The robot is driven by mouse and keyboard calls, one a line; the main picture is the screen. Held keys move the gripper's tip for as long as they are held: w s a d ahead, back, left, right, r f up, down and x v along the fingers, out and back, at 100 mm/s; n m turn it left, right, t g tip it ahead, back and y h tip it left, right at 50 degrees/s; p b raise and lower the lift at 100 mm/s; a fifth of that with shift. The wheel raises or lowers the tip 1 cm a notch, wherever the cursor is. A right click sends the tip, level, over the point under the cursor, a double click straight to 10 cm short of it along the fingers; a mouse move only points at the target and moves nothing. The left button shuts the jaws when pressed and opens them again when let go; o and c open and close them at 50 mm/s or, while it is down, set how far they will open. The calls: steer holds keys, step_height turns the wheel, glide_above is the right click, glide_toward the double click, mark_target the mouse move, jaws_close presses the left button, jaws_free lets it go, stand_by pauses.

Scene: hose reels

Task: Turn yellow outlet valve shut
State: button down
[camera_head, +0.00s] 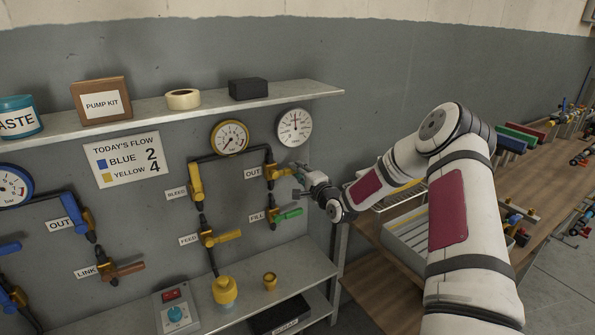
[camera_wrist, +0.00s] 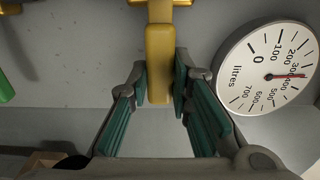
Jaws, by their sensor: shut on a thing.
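The yellow outlet valve (camera_head: 271,173) is on the wall panel beside an OUT label, below a yellow-rimmed gauge. Its lever points right in the head view, toward my gripper (camera_head: 299,181). In the wrist view the yellow lever (camera_wrist: 159,62) lies between the teal pads of my gripper (camera_wrist: 160,88), which is shut on it. The lever's end shows between the fingers. The valve body is mostly cut off at the top of the wrist view.
A green-handled FILL valve (camera_head: 287,215) sits just below. Yellow BLEED (camera_head: 196,185) and FEED (camera_head: 220,237) valves are left. A white litres dial (camera_head: 295,127) is close above right, also in the wrist view (camera_wrist: 268,72). A shelf (camera_head: 215,101) runs above.

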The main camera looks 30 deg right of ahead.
steer(key=shift+f, duration=0.1)
stand_by(0.3)
steer(key=c, duration=1.4)
jaws_free()
steer(key=shift+c, duration=0.2)
steer(key=s, duration=1.2)
steer(key=shift+d, duration=0.35)
